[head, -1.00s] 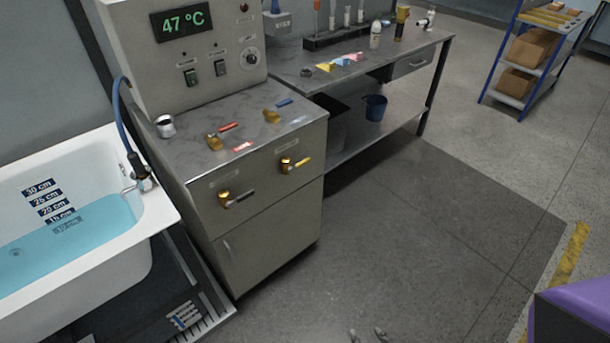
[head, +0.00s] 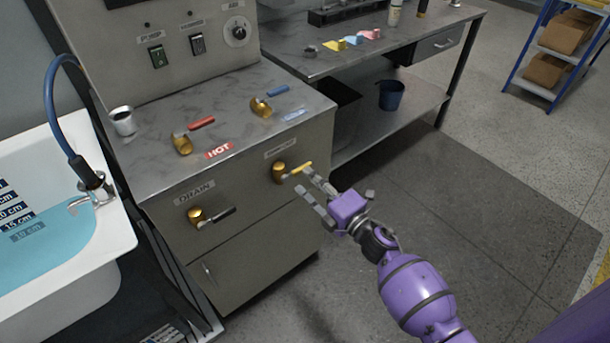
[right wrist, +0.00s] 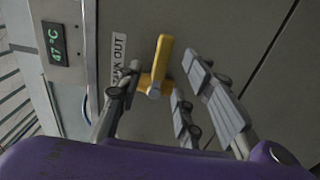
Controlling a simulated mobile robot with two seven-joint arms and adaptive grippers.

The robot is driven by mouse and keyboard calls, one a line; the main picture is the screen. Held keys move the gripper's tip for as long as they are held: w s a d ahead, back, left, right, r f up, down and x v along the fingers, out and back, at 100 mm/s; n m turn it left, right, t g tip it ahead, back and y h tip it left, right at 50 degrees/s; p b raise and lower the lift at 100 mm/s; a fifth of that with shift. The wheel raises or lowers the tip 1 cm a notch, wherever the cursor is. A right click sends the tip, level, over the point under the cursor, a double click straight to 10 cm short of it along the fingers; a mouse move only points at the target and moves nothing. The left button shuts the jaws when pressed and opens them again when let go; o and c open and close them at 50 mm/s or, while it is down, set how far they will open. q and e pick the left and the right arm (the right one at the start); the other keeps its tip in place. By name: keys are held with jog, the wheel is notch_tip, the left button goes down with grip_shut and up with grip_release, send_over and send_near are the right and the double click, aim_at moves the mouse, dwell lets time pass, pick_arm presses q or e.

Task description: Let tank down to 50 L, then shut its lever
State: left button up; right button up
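The yellow tank-out lever (head: 300,168) is on the front of the grey cabinet, its handle pointing right from a brass valve body (head: 279,173). My right gripper (head: 316,190) is open at the handle's free end. In the right wrist view the lever (right wrist: 161,62) shows between the spread fingers of my right gripper (right wrist: 165,88), beside a label partly reading "OUT" (right wrist: 117,62). Contact between fingers and handle cannot be told. My left gripper is not in view.
The drain lever (head: 216,215) with a black handle is lower left on the cabinet. Red (head: 201,124) and blue (head: 278,91) tap handles stand on top. A bathtub (head: 90,265) with blue water is at left.

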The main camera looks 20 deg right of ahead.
aim_at(301, 172)
jog(key=shift+x, duration=1.6)
jog(key=shift+c, duration=0.6)
grip_shut()
